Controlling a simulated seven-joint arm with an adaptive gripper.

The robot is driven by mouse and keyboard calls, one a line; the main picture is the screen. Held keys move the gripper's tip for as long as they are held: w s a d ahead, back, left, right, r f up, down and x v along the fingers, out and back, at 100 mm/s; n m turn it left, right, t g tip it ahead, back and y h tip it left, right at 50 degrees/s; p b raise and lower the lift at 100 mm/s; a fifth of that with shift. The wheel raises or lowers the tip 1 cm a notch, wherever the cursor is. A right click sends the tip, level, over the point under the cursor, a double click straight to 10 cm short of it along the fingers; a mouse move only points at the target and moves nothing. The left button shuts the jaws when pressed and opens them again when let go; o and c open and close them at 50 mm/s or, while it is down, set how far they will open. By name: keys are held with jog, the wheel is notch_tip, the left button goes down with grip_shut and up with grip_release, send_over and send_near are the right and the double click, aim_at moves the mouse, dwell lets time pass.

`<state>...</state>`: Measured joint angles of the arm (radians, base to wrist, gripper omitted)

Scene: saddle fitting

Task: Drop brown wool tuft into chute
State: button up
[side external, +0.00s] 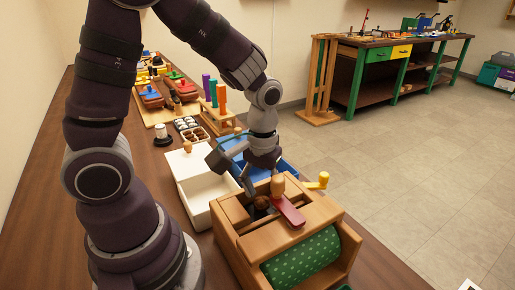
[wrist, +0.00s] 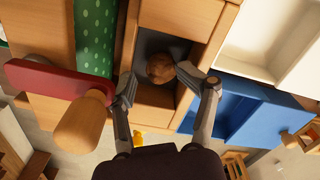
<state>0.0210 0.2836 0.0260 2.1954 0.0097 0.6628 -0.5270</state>
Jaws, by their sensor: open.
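The brown wool tuft (wrist: 160,68) is a small round brown ball. In the wrist view it shows inside the dark rectangular chute opening (wrist: 172,42) of the wooden box. In the side view the tuft (side external: 262,202) shows dark at the top of the wooden box (side external: 232,228). My gripper (wrist: 164,84) is open over the opening, one fingertip on each side of the tuft. The fingers look apart from the tuft. How deep the tuft sits is hard to tell. In the side view my gripper (side external: 258,190) is just above the box.
A red crank with a wooden knob (side external: 290,210) lies on the box beside the opening. A green dotted roller (side external: 302,258) fills the box's front. A white bin (side external: 205,192) and a blue tray (side external: 232,148) stand close by. A yellow handle (side external: 318,182) sticks out at the right.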

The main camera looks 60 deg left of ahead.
aim_at(262, 199)
jog(key=shift+r, duration=0.1)
notch_tip(262, 199, up, 13)
jog(key=s+m+t, duration=0.1)
jog(key=m+t, duration=0.1)
jog(key=s+m+t, duration=0.1)
jog(key=s+m, duration=0.1)
jog(key=s+m+t, duration=0.1)
jog(key=m+t, duration=0.1)
jog(key=shift+s+f+t, duration=0.25)
jog(key=shift+f+t, duration=0.05)
jog(key=shift+f, duration=0.1)
